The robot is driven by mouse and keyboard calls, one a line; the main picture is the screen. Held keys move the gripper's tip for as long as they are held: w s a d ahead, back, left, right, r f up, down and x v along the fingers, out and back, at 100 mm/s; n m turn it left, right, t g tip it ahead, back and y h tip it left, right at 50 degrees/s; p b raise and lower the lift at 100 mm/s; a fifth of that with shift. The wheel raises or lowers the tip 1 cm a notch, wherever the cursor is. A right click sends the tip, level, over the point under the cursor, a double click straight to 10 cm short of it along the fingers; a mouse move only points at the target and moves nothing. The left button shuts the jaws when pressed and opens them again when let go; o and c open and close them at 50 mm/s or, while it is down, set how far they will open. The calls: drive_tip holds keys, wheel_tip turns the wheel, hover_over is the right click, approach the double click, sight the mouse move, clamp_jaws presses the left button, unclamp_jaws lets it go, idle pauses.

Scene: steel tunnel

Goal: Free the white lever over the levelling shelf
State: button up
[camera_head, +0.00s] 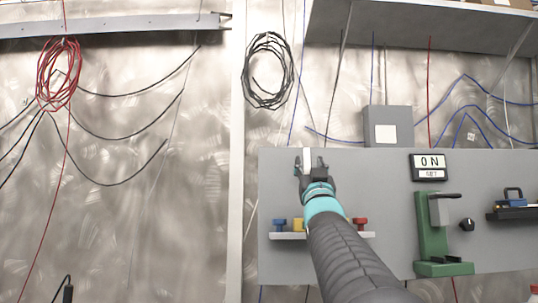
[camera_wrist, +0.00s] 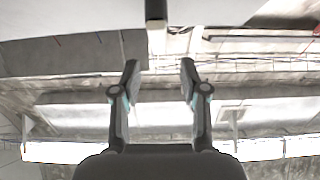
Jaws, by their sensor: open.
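A white lever (camera_head: 307,158) shows as a short pale upright strip on the grey panel, between the fingertips of my gripper (camera_head: 310,165). My arm hides its lower part. In the wrist view, a bar with a black part and a pale part (camera_wrist: 156,38), likely this lever, comes down from the top edge toward the gap between the fingers (camera_wrist: 160,68). The fingers are spread and nothing is gripped. I cannot tell how deep the lever sits between them. The levelling shelf (camera_head: 287,236) is below, bearing blue, yellow and red pieces, partly hidden by my arm.
A small holder (camera_head: 513,212) is at the far right. A grey box (camera_head: 388,126) sits above the panel. Cables hang on the left wall.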

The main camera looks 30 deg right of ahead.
sight(307, 152)
drive_tip(key=p+x, duration=0.2)
drive_tip(key=x, duration=0.5)
drive_tip(key=shift+d, duration=0.1)
clamp_jaws()
